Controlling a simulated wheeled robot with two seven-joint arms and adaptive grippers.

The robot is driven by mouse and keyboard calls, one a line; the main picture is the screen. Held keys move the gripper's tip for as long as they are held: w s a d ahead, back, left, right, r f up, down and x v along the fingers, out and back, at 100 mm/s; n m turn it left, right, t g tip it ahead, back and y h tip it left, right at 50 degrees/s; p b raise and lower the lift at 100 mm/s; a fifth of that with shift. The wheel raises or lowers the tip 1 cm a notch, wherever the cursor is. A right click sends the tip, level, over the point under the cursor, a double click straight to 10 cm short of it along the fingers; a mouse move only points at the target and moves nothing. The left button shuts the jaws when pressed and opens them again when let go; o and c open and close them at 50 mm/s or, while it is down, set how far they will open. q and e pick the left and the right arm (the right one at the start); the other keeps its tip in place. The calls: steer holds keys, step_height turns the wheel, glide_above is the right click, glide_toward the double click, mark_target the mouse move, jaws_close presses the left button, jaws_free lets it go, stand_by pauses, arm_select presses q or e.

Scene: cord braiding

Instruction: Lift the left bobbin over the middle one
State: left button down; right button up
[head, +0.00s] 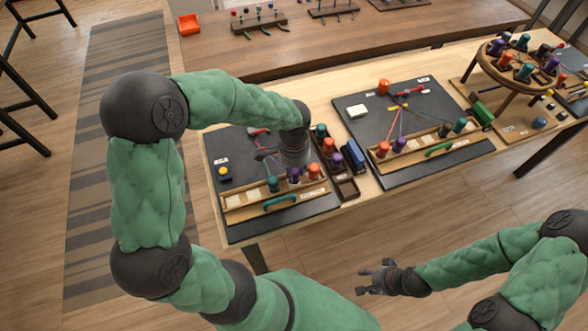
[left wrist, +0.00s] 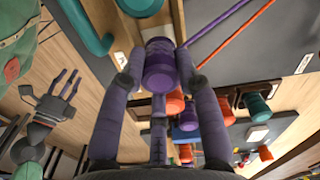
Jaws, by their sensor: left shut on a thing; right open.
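A purple bobbin (head: 293,176) is between a teal bobbin (head: 273,184) on its left and an orange bobbin (head: 314,171) on its right, at the wooden rack (head: 248,206) on the left dark board. My left gripper (head: 287,165) is shut on the purple bobbin; the left wrist view shows this bobbin (left wrist: 160,66) between the two fingers (left wrist: 163,82). Whether it is clear of the rack, I cannot tell. The teal bobbin shows at the top edge of the left wrist view (left wrist: 140,6). My right gripper (head: 376,278) is open and empty, away from the table.
A teal handle (head: 281,203) is at the rack's front. A dark holder (head: 345,187) with spare bobbins stands right of the left board (head: 237,232). Another board (head: 375,128) with cords and bobbins lies farther right. Purple and orange cords (left wrist: 220,28) cross the left wrist view.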

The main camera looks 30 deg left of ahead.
arm_select(q)
steer(key=shift+f+b, duration=0.5)
steer(key=shift+f, duration=0.3)
stand_by(0.7)
steer(key=c, duration=0.8)
jaws_free()
step_height(320, 180, up, 12)
